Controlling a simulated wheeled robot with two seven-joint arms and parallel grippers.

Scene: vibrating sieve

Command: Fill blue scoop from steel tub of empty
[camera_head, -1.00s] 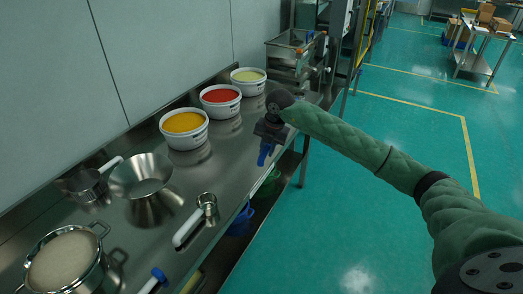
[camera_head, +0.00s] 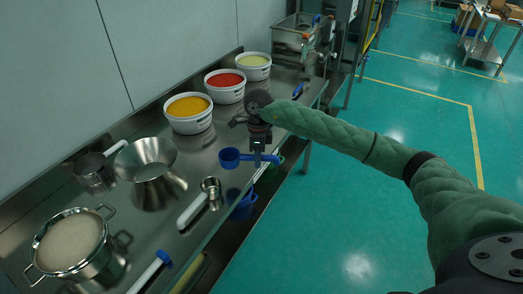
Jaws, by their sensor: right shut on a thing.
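My right gripper (camera_head: 257,159) is shut on the blue scoop (camera_head: 230,158) near the bench's front edge. The scoop's bowl points left and its handle runs right through the jaws. Whether the bowl holds anything cannot be made out. A steel tub with two loop handles (camera_head: 97,255) stands at the near left of the bench, well left of the scoop. Pale, whitish material (camera_head: 70,242) shows inside it. My left gripper is not in view.
On the steel bench (camera_head: 135,222) are a steel funnel (camera_head: 146,158), a steel saucepan (camera_head: 92,168) and a small steel scoop (camera_head: 208,188). Tubs of yellow (camera_head: 190,126), red (camera_head: 224,97) and pale stuff (camera_head: 255,74) line the back. A blue-ended tool (camera_head: 150,272) lies in front.

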